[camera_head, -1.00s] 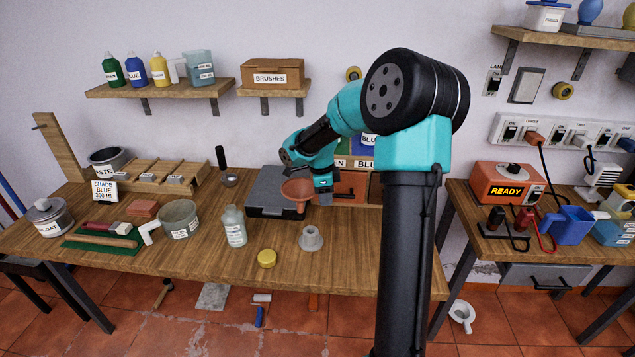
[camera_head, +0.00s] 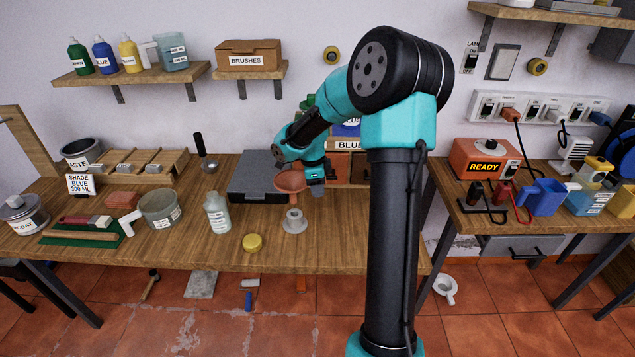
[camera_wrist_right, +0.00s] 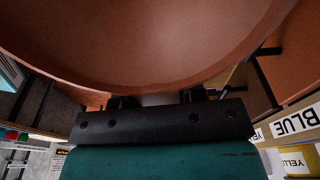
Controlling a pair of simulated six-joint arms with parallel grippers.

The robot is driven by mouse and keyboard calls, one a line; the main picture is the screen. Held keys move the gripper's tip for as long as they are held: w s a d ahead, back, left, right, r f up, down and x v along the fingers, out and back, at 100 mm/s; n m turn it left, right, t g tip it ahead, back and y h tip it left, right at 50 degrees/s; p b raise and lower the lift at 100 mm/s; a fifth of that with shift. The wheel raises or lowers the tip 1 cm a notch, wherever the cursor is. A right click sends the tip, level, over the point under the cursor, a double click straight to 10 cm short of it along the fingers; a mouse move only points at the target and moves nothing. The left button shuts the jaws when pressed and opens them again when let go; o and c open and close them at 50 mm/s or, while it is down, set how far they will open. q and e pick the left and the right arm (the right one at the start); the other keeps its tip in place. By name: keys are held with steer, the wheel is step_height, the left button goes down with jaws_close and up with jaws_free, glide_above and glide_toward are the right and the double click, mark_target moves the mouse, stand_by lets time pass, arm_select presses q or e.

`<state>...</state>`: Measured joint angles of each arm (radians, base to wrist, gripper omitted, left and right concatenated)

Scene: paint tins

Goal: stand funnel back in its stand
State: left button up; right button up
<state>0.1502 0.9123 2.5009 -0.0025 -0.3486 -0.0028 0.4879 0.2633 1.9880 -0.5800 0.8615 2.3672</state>
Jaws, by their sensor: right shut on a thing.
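The funnel (camera_head: 289,181) is reddish brown, with its wide bowl uppermost. My right gripper (camera_head: 307,184) is shut on the funnel's right side and holds it above and slightly behind the grey stand. In the right wrist view the funnel bowl (camera_wrist_right: 150,45) fills the top, in front of the gripper (camera_wrist_right: 160,98). The stand (camera_head: 294,223) is a small grey flanged piece with an opening on top, upright on the wooden bench. The funnel and stand look apart. The funnel's spout cannot be made out clearly. My left gripper is out of view.
A yellow lid (camera_head: 253,243) lies left of the stand, and a clear bottle (camera_head: 218,214) stands farther left. A dark grey case (camera_head: 256,180) lies behind the funnel. Small drawers (camera_head: 341,166) stand at the back right. The bench right of the stand looks clear.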

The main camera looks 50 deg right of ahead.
steer(key=shift+f, duration=1.95)
steer(key=shift+f, duration=2.85)
stand_by(1.7)
steer(key=o, duration=0.9)
steer(key=shift+r, duration=0.1)
steer(key=r, duration=0.5)
steer(key=w+a+r, duration=0.1)
steer(key=r, duration=1.1)
steer(key=shift+w+a, duration=0.25)
steer(key=shift+w, duration=0.1)
